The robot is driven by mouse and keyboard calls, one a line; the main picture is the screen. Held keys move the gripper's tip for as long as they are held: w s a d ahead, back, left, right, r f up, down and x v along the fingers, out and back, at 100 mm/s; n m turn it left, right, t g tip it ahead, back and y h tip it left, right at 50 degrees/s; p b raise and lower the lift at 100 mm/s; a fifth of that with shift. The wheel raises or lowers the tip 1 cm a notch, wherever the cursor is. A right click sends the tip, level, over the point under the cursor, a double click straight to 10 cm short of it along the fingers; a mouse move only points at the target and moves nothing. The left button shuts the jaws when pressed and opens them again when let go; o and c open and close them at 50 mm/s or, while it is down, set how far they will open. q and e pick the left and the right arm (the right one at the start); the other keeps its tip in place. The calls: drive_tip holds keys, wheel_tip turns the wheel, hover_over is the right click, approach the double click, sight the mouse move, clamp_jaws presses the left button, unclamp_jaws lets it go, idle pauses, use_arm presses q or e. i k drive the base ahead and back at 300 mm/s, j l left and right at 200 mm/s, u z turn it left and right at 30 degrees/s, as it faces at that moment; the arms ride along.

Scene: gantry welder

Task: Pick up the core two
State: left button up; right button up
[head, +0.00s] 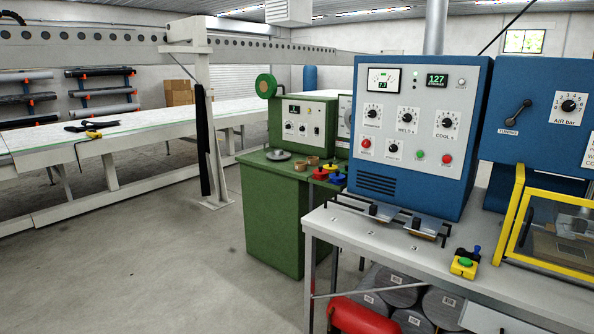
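Two small brown ring-shaped pieces, which look like cores, stand close together on top of the green cabinet (270,212). One core (300,166) is nearer and the other core (313,160) is just behind it to the right. I see no label, so I cannot tell which is core two. Neither of my grippers shows in the head view.
A grey disc (278,155) and several coloured knobs (328,175) share the green cabinet top. A green control box (302,120) stands behind. The blue welder console (418,140) stands on a grey bench (385,245) at right. Floor (170,270) in front is clear.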

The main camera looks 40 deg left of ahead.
sight(313, 161)
drive_tip(key=u, duration=1.3)
drive_tip(key=i+u, duration=0.3)
drive_tip(key=i, duration=2.75)
